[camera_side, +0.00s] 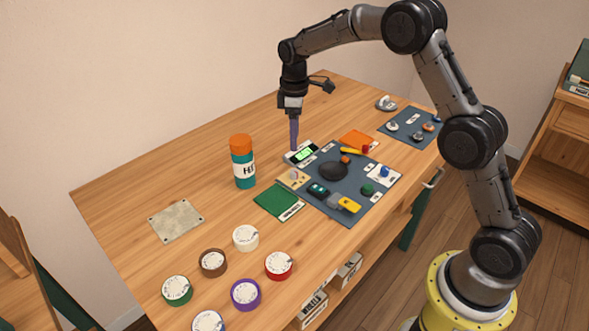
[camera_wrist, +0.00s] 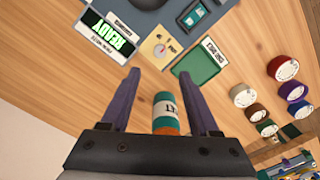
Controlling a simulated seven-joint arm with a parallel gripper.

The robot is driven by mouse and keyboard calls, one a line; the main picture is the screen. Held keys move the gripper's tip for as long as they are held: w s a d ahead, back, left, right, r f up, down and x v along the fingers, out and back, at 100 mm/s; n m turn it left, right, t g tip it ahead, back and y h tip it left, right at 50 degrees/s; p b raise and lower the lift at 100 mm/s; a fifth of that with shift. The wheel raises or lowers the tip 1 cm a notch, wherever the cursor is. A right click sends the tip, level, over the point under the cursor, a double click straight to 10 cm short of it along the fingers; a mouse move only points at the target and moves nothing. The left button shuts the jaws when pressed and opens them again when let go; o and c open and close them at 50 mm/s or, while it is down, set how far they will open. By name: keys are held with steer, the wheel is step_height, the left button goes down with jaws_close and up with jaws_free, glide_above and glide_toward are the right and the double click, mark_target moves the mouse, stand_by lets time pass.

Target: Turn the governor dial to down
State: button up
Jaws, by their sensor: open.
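A small cream plate with a round dial and a dark pointer (camera_wrist: 160,48) sits at the near edge of the blue-grey panel in the wrist view. In the side view the cream plate (camera_side: 294,178) is small. Its lettering is too small to read, so I cannot confirm it is the governor dial or tell its exact setting. My gripper (camera_side: 294,149) points down near the lit display at the panel's far left corner. In the wrist view my gripper (camera_wrist: 160,77) has its purple fingers wide apart with nothing held; the plate lies beyond the fingertips.
A green display unit (camera_side: 303,154) and a green pad (camera_side: 279,201) flank the plate. An orange-capped teal bottle (camera_side: 243,165) stands left of the panel (camera_side: 346,208). Bare wood lies around the metal plate (camera_side: 176,220).

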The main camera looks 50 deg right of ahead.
mark_target(294, 172)
step_height(294, 172, down, 12)
stand_by(0.4)
steer(key=shift+c, duration=0.4)
jaws_close()
